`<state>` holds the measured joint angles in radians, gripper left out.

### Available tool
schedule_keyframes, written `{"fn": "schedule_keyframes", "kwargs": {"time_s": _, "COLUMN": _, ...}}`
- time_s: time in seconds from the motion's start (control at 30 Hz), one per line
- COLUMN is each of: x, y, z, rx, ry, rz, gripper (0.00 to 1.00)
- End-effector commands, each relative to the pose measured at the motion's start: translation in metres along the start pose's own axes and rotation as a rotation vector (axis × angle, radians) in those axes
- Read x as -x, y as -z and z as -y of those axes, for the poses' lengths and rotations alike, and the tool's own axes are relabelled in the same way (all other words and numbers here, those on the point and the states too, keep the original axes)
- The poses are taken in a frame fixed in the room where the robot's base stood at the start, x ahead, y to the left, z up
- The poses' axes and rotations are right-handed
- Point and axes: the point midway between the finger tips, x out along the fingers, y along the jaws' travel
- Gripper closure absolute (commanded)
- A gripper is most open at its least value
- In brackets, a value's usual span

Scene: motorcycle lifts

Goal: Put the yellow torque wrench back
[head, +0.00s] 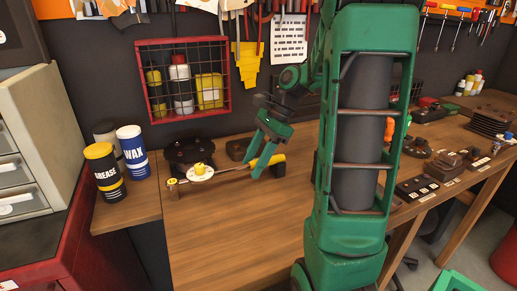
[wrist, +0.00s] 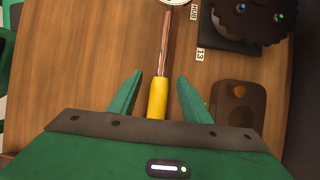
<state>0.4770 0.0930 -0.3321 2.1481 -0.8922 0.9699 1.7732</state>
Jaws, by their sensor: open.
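The yellow torque wrench (head: 236,171) lies over the wooden bench, with its yellow handle to the right and a round white dial to the left. In the wrist view its yellow handle (wrist: 157,100) lies between my two green fingers, and its shaft runs up to the dial at the top edge. My gripper (wrist: 160,76) is open, with a gap on both sides of the handle. In the head view my gripper (head: 266,160) is at the handle end. I cannot tell how far the fingers reach down beside the handle.
A dark round part (head: 187,152) stands behind the dial. A brown block (wrist: 236,101) lies right of my fingers. Grease (head: 104,172) and wax (head: 133,150) cans stand at left. A red wire cage (head: 139,92) hangs on the wall. The front bench top is clear.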

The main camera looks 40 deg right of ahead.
Motion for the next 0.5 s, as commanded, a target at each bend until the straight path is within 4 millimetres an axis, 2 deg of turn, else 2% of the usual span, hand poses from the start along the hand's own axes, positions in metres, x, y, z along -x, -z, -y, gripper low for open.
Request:
{"fn": "schedule_keyframes", "kwargs": {"time_s": 0.3, "x": 0.060, "y": 0.001, "z": 0.002, "rx": 0.000, "ry": 0.004, "rz": -0.003, "gripper": 0.56}}
{"fn": "schedule_keyframes", "kwargs": {"time_s": 0.5, "x": 0.085, "y": 0.001, "z": 0.002, "rx": 0.001, "ry": 0.002, "rz": -0.002, "gripper": 0.56}}
